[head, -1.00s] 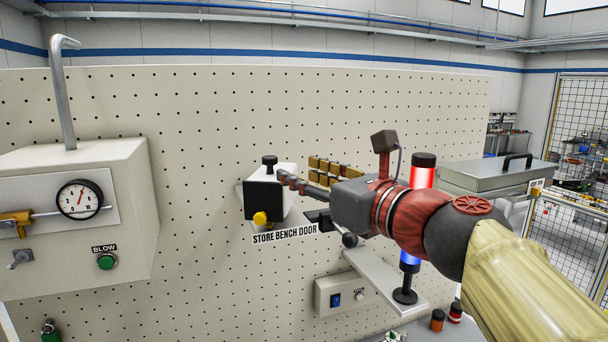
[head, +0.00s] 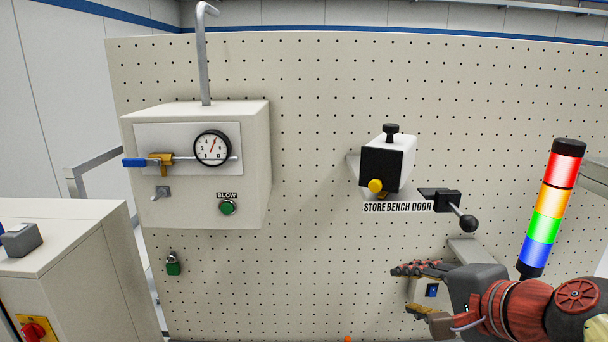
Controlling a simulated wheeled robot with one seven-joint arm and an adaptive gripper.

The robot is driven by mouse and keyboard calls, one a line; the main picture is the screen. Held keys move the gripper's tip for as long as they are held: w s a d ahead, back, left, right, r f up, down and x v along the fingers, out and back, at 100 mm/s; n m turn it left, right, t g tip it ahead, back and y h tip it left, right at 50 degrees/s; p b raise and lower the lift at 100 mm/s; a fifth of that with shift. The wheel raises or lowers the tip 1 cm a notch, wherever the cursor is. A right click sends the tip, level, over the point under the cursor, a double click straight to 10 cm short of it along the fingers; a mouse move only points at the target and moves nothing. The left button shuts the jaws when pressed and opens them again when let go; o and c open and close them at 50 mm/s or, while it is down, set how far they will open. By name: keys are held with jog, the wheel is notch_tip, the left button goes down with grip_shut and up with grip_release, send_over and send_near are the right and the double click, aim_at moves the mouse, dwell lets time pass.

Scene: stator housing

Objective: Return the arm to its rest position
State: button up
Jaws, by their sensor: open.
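My gripper (head: 408,291) is at the lower right of the head view, its fingers pointing left and spread open with nothing between them. It hangs in front of the pegboard, below the sign "STORE BENCH DOOR" (head: 397,207). My red and grey wrist stretches to the right edge of the picture. The gripper partly hides a small switch box with a blue switch (head: 431,291) behind it.
A black and white box (head: 381,167) with a yellow knob and a black ball-ended lever (head: 467,223) are above my gripper. A stack light (head: 551,210) stands close to my wrist. A gauge box (head: 259,165) hangs left. A white cabinet (head: 90,285) stands lower left.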

jog(key=s+f+n+g+h+b, duration=0.15)
jog(key=s+f+n+b, duration=0.35)
jog(key=f, duration=0.7)
jog(key=s+f+n+g+h+b, duration=0.15)
jog(key=s+f+n+b, duration=0.35)
jog(key=f, duration=0.6)
jog(key=s+f+n+g+b, duration=0.2)
jog(key=s+f+n+b, duration=0.15)
jog(key=f+b, duration=0.6)
notch_tip(320, 180, up, 19)
jog(key=p, duration=2.4)
jog(key=shift+a, duration=0.2)
jog(key=shift+n, duration=0.25)
